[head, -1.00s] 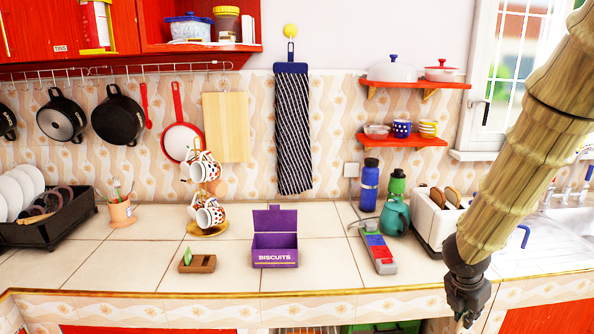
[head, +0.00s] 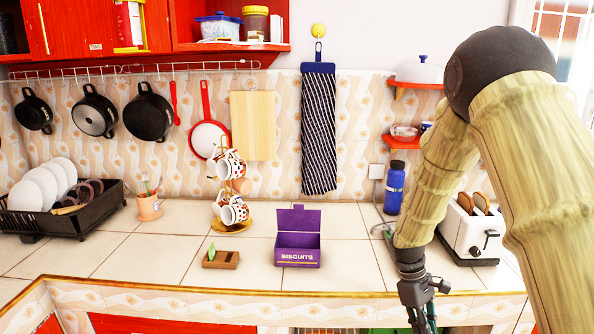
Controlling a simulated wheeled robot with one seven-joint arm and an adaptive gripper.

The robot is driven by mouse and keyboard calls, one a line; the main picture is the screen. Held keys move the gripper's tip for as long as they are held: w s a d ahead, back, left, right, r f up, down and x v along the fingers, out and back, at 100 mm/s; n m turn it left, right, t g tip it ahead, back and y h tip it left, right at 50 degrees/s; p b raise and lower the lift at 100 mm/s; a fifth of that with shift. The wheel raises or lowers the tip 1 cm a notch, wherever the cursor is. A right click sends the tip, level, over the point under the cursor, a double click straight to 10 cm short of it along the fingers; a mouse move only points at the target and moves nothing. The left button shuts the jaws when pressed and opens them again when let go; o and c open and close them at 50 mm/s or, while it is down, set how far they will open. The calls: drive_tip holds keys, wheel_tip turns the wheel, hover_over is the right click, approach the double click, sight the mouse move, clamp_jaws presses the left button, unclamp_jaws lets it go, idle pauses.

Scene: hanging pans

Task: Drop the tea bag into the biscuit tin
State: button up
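The purple biscuit tin (head: 298,257) stands on the tiled counter with its lid raised at the back and "BISCUITS" on its front. Left of it is a small brown wooden holder (head: 225,261). A small green and pale piece, likely the tea bag (head: 211,252), stands upright in the holder's left part. My gripper (head: 424,318) hangs fingers down at the lower right, to the right of the tin and apart from it and the holder. Its fingertips run to the bottom edge of the picture, so its opening is unclear. I see nothing held in it.
A mug tree (head: 232,200) with several mugs stands behind the holder. A white toaster (head: 470,228) and a blue bottle (head: 394,188) stand on the right, near my arm. A dish rack (head: 62,212) is far left. The counter between holder and tin is clear.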

drive_tip(key=a+f+m+y, duration=0.1)
drive_tip(key=a+m, duration=0.2)
drive_tip(key=a, duration=0.4)
drive_tip(key=a+f+m+g+y, duration=0.1)
drive_tip(key=a+f+m, duration=0.1)
drive_tip(key=a+m, duration=0.2)
drive_tip(key=a, duration=0.3)
drive_tip(key=shift+w+a+f+y, duration=0.25)
drive_tip(key=shift+w+a+y, duration=0.1)
drive_tip(key=shift+a+y, duration=0.05)
drive_tip(key=shift+r, duration=0.1)
